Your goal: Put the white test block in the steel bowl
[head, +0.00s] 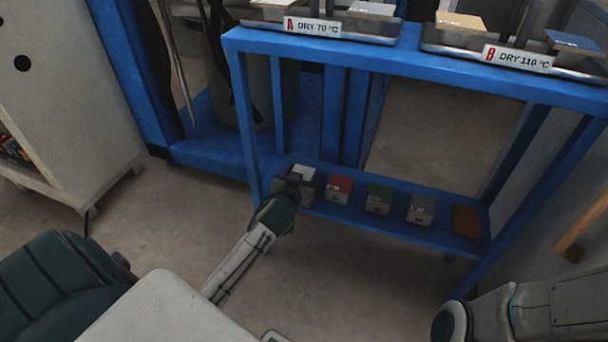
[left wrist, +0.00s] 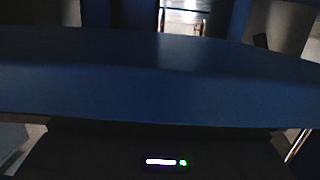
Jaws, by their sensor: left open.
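A block with a white top (head: 304,172), which looks like the white test block, sits at the left end of the low blue shelf. My left gripper (head: 292,181) is open and reaches down to this block, overlapping its left side in the head view; I cannot tell whether they touch. In the dark left wrist view, a bright pale patch (left wrist: 186,5) shows at the top, between two thin orange-lit edges, beyond a broad blue band. I see no steel bowl. My right gripper is not in view.
Red-topped (head: 339,188), green-topped (head: 379,198) and grey (head: 421,208) blocks and a brick-red block (head: 467,222) line the low shelf (head: 400,232). Above, the blue upper rail (head: 420,66) carries steel trays A (head: 312,28) and B (head: 518,59). Blue posts flank the shelf.

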